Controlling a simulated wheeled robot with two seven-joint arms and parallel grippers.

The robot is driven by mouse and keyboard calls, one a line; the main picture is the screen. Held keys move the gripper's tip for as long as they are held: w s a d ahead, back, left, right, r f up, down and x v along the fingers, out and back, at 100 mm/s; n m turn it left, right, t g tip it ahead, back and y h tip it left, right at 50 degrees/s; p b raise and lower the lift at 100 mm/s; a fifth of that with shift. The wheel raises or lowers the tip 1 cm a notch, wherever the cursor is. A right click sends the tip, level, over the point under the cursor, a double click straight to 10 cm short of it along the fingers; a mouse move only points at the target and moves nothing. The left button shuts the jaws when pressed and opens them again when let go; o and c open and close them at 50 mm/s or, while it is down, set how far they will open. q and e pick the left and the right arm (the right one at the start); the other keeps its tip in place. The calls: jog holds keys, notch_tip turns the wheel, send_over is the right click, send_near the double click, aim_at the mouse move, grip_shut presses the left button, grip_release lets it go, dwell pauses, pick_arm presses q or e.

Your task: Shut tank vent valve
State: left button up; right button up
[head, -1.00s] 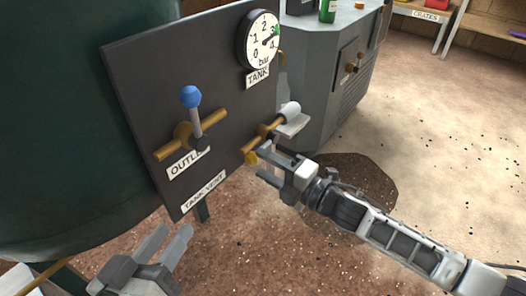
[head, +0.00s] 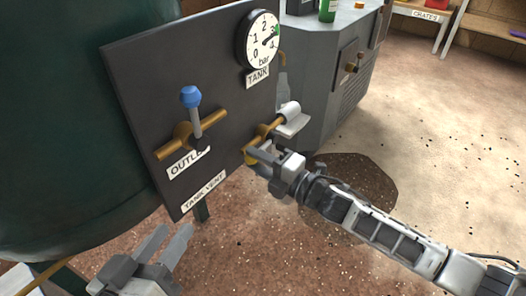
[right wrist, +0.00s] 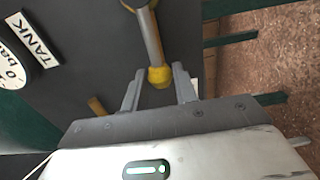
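The tank vent valve (head: 264,130) is a brass pipe fitting on the dark panel, right of the TANK VENT label (head: 204,191). Its grey lever (right wrist: 148,35) ends in a yellow knob (right wrist: 160,77), which also shows partly hidden in the head view (head: 250,158). My right gripper (head: 257,162) is at the knob. My left gripper (head: 168,246) is open and empty, low at the left below the panel.
The outlet valve with a blue knob (head: 190,97) stands upright on the same panel, to the left. A pressure gauge (head: 262,40) is above the vent. A grey cabinet (head: 325,90) stands behind at the right. A dark patch (head: 365,180) marks the floor.

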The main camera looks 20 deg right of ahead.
jog(key=r+m+p, duration=0.1)
jog(key=p, duration=0.1)
jog(key=r+m+p, duration=0.1)
jog(key=m+p, duration=0.1)
jog(key=shift+w+d+r, duration=0.15)
jog(key=shift+d, duration=0.05)
dwell(0.4)
